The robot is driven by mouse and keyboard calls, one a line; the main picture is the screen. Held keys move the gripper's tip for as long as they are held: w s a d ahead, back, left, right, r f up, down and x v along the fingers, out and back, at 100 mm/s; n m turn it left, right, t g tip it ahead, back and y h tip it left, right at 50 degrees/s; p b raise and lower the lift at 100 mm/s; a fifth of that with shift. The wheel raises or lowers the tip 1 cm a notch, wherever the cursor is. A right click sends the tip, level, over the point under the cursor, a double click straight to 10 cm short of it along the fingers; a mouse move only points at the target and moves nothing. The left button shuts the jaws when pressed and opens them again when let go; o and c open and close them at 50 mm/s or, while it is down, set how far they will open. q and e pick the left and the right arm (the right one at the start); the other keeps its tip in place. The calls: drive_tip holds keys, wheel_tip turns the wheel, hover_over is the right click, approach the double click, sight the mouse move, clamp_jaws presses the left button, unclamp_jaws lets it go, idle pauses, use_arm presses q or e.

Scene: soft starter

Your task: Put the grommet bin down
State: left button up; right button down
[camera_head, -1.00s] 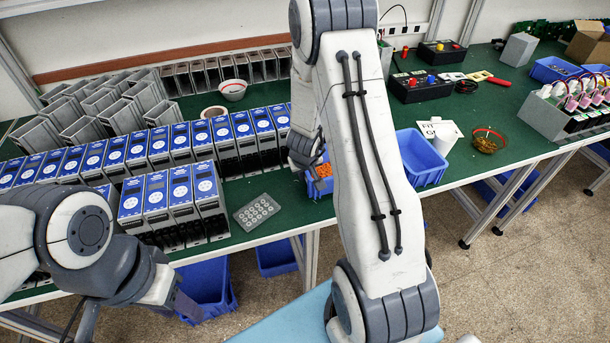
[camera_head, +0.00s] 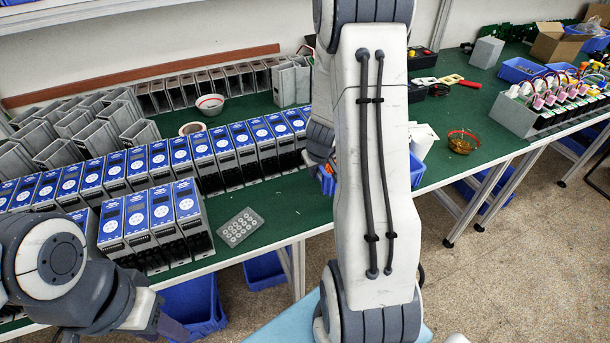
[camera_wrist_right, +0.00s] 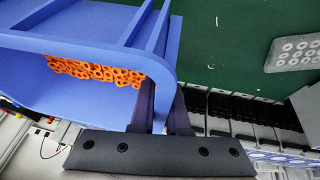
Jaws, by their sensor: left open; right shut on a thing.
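The grommet bin (camera_wrist_right: 115,24) is a blue open bin with orange grommets (camera_wrist_right: 95,70) inside, seen close in the right wrist view. My right gripper (camera_wrist_right: 160,115) is shut on the bin's wall. The arm hides the rest, and I cannot tell whether the bin touches the table. My left gripper (camera_head: 172,328) is low at the left, in front of the table and away from the bin, open and partly cut off.
Rows of blue-faced units (camera_head: 165,215) stand on the left, with a grey holed plate (camera_head: 240,228) beside them. A bowl (camera_head: 461,143) stands to the right. Green surface is free between plate and arm.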

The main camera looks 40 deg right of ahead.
drive_tip(key=shift+s+d+r, duration=0.5)
drive_tip(key=shift+d, duration=0.15)
drive_tip(key=shift+s+d+r, duration=0.45)
drive_tip(key=shift+d, duration=0.2)
